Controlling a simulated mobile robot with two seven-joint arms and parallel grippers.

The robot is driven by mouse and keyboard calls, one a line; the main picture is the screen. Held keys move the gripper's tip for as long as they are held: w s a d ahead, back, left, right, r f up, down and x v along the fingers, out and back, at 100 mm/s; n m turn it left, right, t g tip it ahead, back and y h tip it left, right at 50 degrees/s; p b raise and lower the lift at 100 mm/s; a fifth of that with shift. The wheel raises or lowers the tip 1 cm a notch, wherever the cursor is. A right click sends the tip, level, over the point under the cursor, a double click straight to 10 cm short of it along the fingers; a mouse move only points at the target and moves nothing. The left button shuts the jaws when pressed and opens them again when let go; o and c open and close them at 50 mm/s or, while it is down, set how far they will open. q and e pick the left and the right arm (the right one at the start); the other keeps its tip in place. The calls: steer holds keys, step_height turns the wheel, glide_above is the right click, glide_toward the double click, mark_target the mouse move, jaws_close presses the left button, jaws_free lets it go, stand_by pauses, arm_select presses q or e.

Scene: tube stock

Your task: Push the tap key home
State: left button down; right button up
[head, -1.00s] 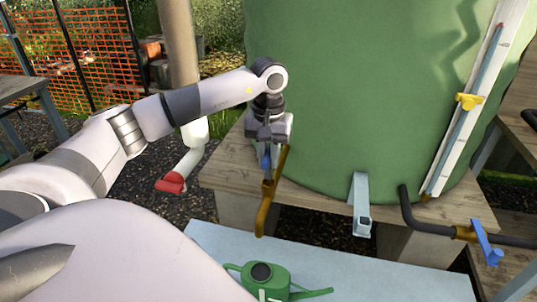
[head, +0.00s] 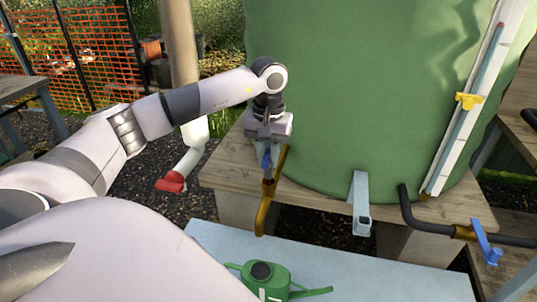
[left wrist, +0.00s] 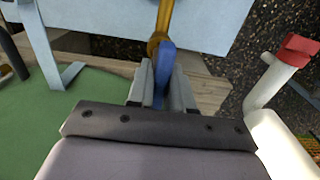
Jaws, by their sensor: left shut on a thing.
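My left gripper (head: 267,160) points down in front of the green tank (head: 350,90), low on its left side. It is shut on the blue tap key (left wrist: 166,68), which shows between the fingers in the left wrist view. The key stands on the brass tap (head: 264,212), whose spout curves down past the edge of the wooden stand. The fingers hide much of the key, so I cannot tell how deep it sits. My right gripper is not in view.
A green watering can (head: 262,276) stands on the pale blue bench (head: 390,280) below. A grey-blue bracket (head: 361,200) and a second tap with a blue lever (head: 486,240) are to the right. A white pipe with a red end (head: 172,182) is at left.

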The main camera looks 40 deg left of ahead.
mark_target(269, 167)
arm_select(q)
steer(key=shift+f+b, duration=0.6)
steer(key=shift+f, duration=0.5)
stand_by(0.4)
stand_by(0.7)
steer(key=shift+f+b, duration=0.35)
steer(key=shift+f, duration=0.35)
stand_by(1.0)
steer(key=c, duration=0.9)
jaws_free()
steer(key=shift+c, duration=0.2)
steer(key=shift+r, duration=0.15)
